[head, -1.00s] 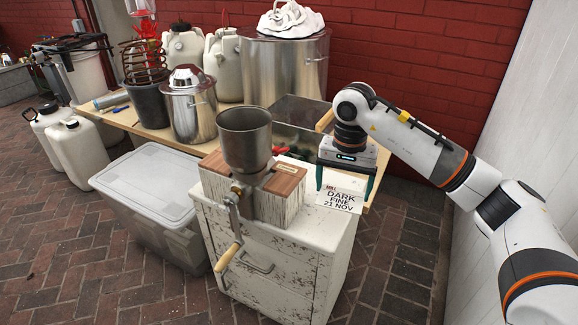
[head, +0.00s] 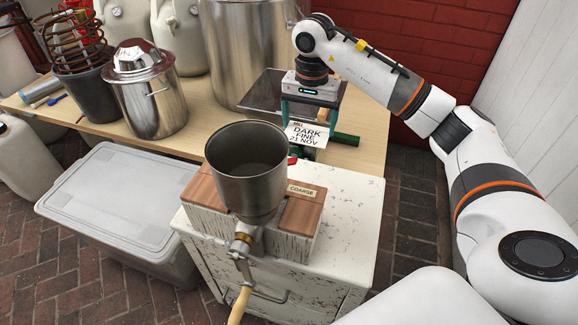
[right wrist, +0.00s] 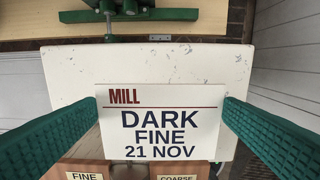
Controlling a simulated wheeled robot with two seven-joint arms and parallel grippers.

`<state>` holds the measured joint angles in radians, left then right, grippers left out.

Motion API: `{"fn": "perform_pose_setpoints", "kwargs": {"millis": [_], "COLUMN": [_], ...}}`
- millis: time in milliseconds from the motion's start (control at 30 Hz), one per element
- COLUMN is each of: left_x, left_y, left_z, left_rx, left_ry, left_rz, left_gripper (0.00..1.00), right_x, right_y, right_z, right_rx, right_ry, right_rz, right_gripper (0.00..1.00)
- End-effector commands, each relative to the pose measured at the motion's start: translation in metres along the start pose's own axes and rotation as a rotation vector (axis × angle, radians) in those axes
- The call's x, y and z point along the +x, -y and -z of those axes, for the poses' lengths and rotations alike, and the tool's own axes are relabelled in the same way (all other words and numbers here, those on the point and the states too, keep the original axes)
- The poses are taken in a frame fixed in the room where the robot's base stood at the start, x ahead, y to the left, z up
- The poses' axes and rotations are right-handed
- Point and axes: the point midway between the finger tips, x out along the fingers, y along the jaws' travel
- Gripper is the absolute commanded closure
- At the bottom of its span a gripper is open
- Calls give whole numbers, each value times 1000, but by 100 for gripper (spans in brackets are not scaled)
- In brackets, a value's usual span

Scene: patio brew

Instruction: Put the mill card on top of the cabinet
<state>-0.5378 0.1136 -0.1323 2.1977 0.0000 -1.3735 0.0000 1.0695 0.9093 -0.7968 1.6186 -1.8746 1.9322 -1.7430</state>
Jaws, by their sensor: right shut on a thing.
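The mill card (head: 307,134) is white and reads "MILL DARK FINE 21 NOV". My right gripper (head: 309,112) is shut on it, and the card hangs between the two green fingers. The right wrist view shows the card (right wrist: 160,122) between the fingertips, with the white cabinet top (right wrist: 75,75) behind and below it. The cabinet (head: 345,205) is white with chipped paint. In the head view the card appears above the cabinet's back part; its exact height over the top cannot be told. My left gripper is not in view.
A grain mill with a metal hopper (head: 247,170) and wooden box stands on the cabinet's front left. A wooden table (head: 365,125) with metal pots is behind. A lidded plastic bin (head: 110,200) stands left. The cabinet's right part is bare.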

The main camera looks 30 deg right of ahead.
Motion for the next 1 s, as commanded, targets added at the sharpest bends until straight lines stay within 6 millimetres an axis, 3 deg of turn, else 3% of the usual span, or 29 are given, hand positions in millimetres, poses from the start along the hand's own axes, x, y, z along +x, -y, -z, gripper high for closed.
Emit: {"fn": "perform_pose_setpoints", "kwargs": {"millis": [400, 1000], "left_x": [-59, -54], "left_y": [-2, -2], "left_z": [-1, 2], "left_rx": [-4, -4], "left_ry": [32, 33], "left_rz": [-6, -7], "left_gripper": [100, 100], "right_x": [109, 171], "right_y": [1, 1], "right_z": [1, 1], "right_rx": [0, -1], "right_ry": [-4, -1], "right_rz": [3, 1], "right_gripper": [31, 31]}}
